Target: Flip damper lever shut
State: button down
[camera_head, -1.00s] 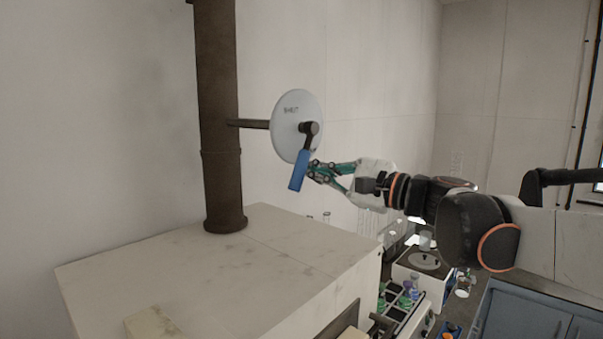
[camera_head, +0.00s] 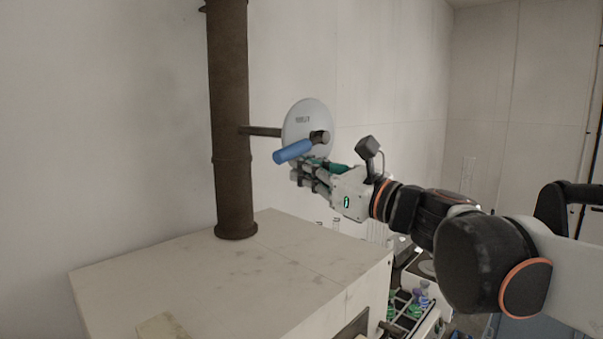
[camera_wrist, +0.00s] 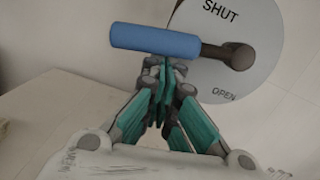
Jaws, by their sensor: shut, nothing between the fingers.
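The damper lever has a blue handle (camera_head: 293,151) on a dark arm. It pivots at the front of a pale round dial (camera_head: 308,112) on a rod from the brown pipe (camera_head: 233,130). In the wrist view the dial (camera_wrist: 270,75) reads SHUT above and OPEN below the pivot. The blue handle (camera_wrist: 155,40) points left there, nearly level, between the two words. In the head view it slants slightly down to the left. My gripper (camera_head: 297,172) is shut and empty, with its fingertips just below the handle. Whether they touch it is not clear.
A pale box-like bench (camera_head: 290,260) stands below the pipe, its top mostly clear. A rack with green-capped and purple-capped vials (camera_head: 415,305) is at the lower right. A plain wall is behind the dial.

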jog(key=shift+s+a+r+m, duration=0.3)
jog(key=shift+r+m, duration=0.2)
jog(key=shift+r, duration=0.15)
dwell(0.4)
notch_tip(320, 180, down, 4)
jog(key=w+a+b, duration=0.1)
jog(key=b, duration=0.2)
jog(key=r+v, duration=0.1)
jog(key=v, duration=0.8)
jog(key=shift+s+d+f+b, duration=0.15)
jog(key=shift+s+f+b, duration=0.05)
jog(key=shift+f+b, duration=0.15)
jog(key=shift+s, duration=0.1)
